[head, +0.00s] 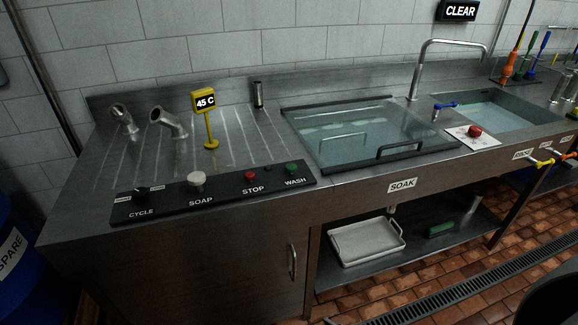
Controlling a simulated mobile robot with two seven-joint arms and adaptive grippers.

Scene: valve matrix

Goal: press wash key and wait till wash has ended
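The green WASH key (291,168) sits at the right end of the black control panel (222,192) on the steel counter, above its WASH label. The red STOP key (250,176) is to its left, then the pale SOAP knob (197,181) and the black CYCLE knob (141,193). A small dark round light (267,168) lies between STOP and WASH and looks unlit. The SOAK basin has a clear lid (360,127) that lies closed over it. Neither of my grippers is in view, and nothing touches the keys.
A yellow sign (205,103) reading 45 C stands behind the panel. Two steel spouts (168,122) are at the left. A tall tap (422,62), an open sink (497,110) and a red button (474,131) are at the right. The space before the panel is free.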

